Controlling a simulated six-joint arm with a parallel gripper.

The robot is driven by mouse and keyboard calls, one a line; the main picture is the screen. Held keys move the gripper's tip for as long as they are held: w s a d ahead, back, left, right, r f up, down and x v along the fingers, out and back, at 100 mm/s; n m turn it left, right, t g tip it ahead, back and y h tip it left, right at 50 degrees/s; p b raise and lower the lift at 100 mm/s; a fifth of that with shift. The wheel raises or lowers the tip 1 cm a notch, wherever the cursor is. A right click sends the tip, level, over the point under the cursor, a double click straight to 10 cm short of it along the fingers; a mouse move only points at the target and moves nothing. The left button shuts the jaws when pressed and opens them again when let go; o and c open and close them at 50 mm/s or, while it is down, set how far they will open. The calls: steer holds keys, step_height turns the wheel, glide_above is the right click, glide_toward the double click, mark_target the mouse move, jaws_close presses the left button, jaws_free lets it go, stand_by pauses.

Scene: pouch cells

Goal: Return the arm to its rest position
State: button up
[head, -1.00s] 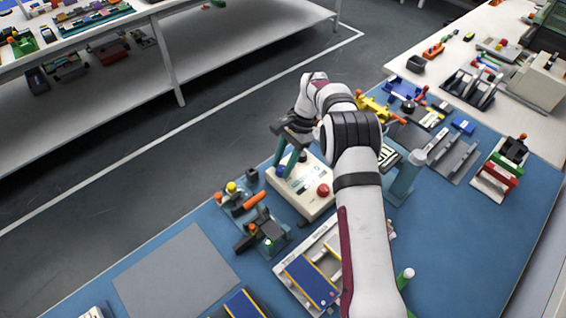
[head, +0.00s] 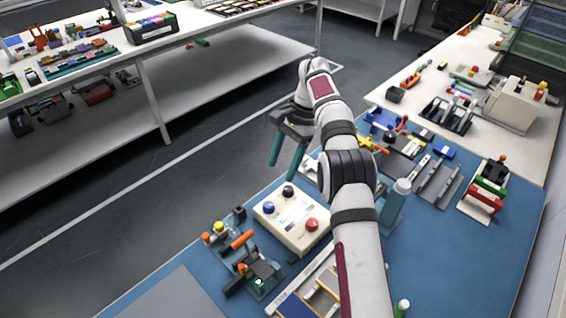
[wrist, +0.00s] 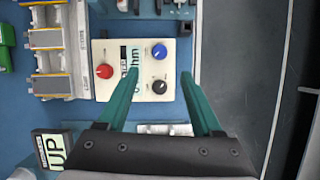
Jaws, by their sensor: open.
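My gripper (head: 287,154) is open and empty, with two teal fingers pointing down. In the head view it hangs above the blue mat's far edge, just behind the white meter box (head: 290,222). The box has red, blue and black knobs. In the wrist view my gripper's fingers (wrist: 158,78) stand apart, with the meter box (wrist: 118,68) between and beyond them. The fingers do not touch it. My arm reaches from the bottom of the head view and hides part of the bench behind it.
The blue mat (head: 450,240) is clear at the right. A teal-and-orange fixture (head: 250,272) stands at the left front, a teal post (head: 394,207) beside my arm, and a red-and-green clamp stand (head: 486,190) at the right. A white shelf table (head: 150,90) stands across the floor.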

steer(key=shift+r, duration=0.2)
steer(key=s+d+r+n+t, duration=0.15)
steer(key=s+d+r, duration=0.25)
steer(key=s+r, duration=0.95)
steer(key=s+d+f+n, duration=0.1)
steer(key=s+f, duration=0.3)
steer(key=s, duration=0.8)
steer(key=s+d+f+n+t+h, duration=0.1)
steer(key=s+f, duration=0.3)
steer(key=s, duration=0.8)
steer(key=shift+s+n+h, duration=0.2)
steer(key=shift+n+h, duration=0.1)
steer(key=shift+n, duration=0.15)
